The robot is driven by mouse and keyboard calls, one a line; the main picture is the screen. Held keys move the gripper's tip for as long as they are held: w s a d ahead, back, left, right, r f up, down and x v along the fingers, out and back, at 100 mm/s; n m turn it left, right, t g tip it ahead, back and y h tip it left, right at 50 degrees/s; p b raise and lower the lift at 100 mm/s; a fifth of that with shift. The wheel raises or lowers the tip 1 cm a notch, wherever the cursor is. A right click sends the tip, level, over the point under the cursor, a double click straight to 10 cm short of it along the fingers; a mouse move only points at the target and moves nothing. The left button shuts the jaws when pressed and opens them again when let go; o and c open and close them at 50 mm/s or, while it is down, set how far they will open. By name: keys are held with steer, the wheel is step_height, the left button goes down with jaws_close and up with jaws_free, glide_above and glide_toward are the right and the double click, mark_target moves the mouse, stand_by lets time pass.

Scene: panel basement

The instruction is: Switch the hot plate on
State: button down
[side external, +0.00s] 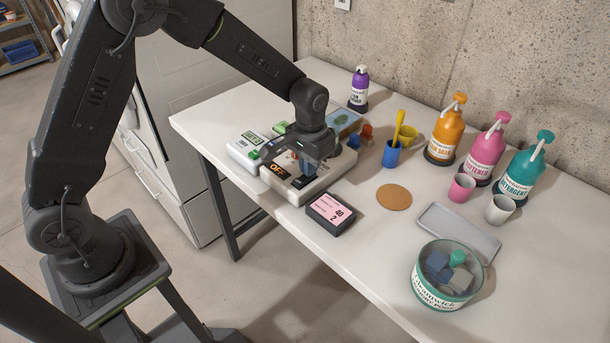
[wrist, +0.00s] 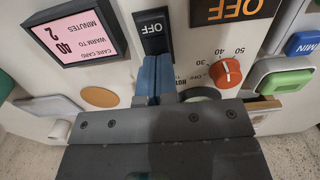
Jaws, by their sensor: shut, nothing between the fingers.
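The hot plate (side external: 318,185) is a pale box on the table, with an orange "OFF" display (wrist: 240,9). Its black rocker switch (wrist: 153,30) is labelled OFF in the wrist view. A red knob (wrist: 225,73) with a scale marked 30, 40 and 50 sits right of the switch there. My gripper (wrist: 157,62) is shut and empty, its blue fingertips together just below the switch in the picture. I cannot tell whether they touch it. In the side view my gripper (side external: 309,170) is low over the hot plate's front and hides part of its top.
A pink care card block (side external: 331,212) reads warm to 40, 2 minutes. A white timer with a green button (side external: 254,154) stands left of the hot plate. Cups, pump bottles, a cork disc (side external: 394,197), a grey tray (side external: 459,232) and a round tub (side external: 445,280) are to the right.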

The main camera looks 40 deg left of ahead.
steer(key=shift+f, duration=0.15)
steer(key=shift+r, duration=3.55)
steer(key=s+a+r+t, duration=0.3)
steer(key=s+r+t, duration=0.1)
steer(key=s+r, duration=1.1)
steer(key=s+f+t, duration=0.1)
steer(key=s, duration=0.7)
steer(key=shift+s+a+f+t, duration=0.25)
steer(key=shift+s+a+t, duration=0.05)
steer(key=shift+s+a, duration=0.1)
